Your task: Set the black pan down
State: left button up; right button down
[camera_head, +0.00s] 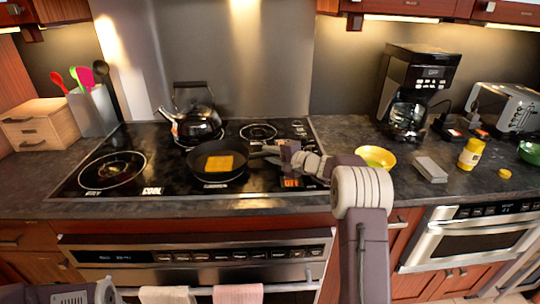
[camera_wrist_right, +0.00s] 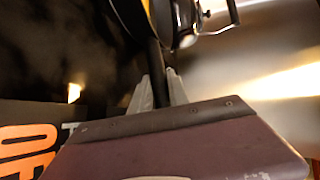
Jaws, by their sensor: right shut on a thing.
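The black pan (camera_head: 209,175) is over the front middle of the black stovetop (camera_head: 150,186), level, with a flat orange-yellow square piece (camera_head: 219,162) in it. I cannot tell whether its base touches the glass. My right gripper (camera_head: 276,151) comes from the right and is shut on the pan's handle. In the right wrist view the dark handle (camera_wrist_right: 150,55) runs between the two fingers (camera_wrist_right: 156,90), with part of the pan at the top edge. Parts of my left arm show at the bottom left; its gripper is not in view.
A kettle (camera_head: 197,125) stands close behind the pan. A ringed burner (camera_head: 112,170) at the left is clear. On the right counter are a yellow bowl (camera_head: 376,157), a grey block (camera_head: 430,169), a yellow bottle (camera_head: 471,154), a coffee maker (camera_head: 412,85) and a toaster (camera_head: 505,108).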

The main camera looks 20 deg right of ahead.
jog(key=shift+s+r, duration=0.1)
jog(key=shift+r, duration=0.1)
jog(key=shift+f, duration=0.1)
jog(key=c, duration=1.3)
grip_release()
jog(key=shift+f, duration=0.1)
jog(key=shift+o, duration=0.2)
jog(key=shift+r, duration=0.3)
jog(key=b+v, duration=0.1)
jog(key=v, duration=1.1)
jog(key=shift+f, duration=0.15)
jog(key=shift+f, duration=0.1)
